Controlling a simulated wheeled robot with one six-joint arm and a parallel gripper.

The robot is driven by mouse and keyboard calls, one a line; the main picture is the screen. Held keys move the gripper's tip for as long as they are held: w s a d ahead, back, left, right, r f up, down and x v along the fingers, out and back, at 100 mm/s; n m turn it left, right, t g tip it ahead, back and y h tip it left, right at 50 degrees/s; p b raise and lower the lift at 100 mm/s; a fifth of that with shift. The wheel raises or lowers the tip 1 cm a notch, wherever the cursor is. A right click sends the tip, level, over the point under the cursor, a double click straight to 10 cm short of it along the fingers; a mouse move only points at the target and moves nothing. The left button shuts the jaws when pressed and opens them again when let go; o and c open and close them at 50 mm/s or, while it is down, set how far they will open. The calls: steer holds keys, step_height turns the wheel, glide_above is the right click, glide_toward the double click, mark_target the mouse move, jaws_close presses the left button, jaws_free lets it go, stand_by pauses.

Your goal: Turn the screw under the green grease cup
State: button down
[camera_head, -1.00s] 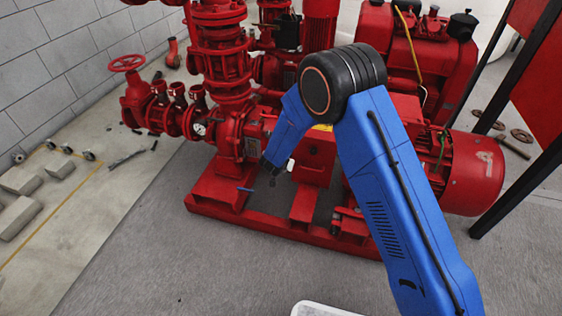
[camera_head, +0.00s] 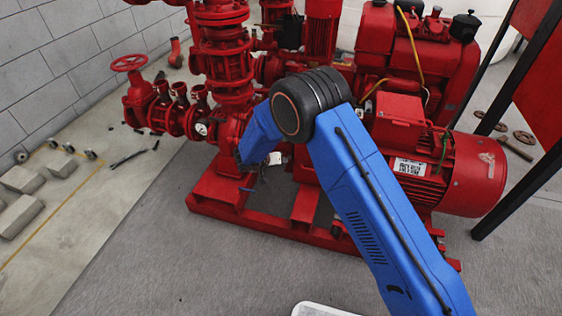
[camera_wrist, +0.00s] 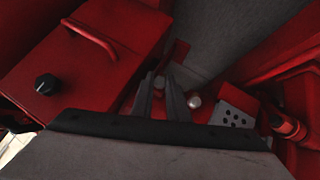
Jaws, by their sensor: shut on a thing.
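I cannot tell whether this is the screw. A second pale round part (camera_wrist: 194,101) sits just right of the fingers. I cannot make out the green grease cup in either view. In the head view my blue arm reaches over the red pumpset (camera_head: 235,115), and my fingers are not clearly visible there.
In the wrist view a red box with a handle and black knob (camera_wrist: 47,84) is at the left, and a plate with holes (camera_wrist: 235,112) at the right. In the head view a red motor (camera_head: 478,172) stands right of my arm.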

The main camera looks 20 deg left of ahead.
steer(key=shift+w+a+h, duration=0.1)
steer(key=shift+h, duration=0.2)
stand_by(0.4)
steer(key=c, duration=1.7)
jaws_free()
steer(key=shift+r, duration=0.1)
steer(key=v, duration=1.7)
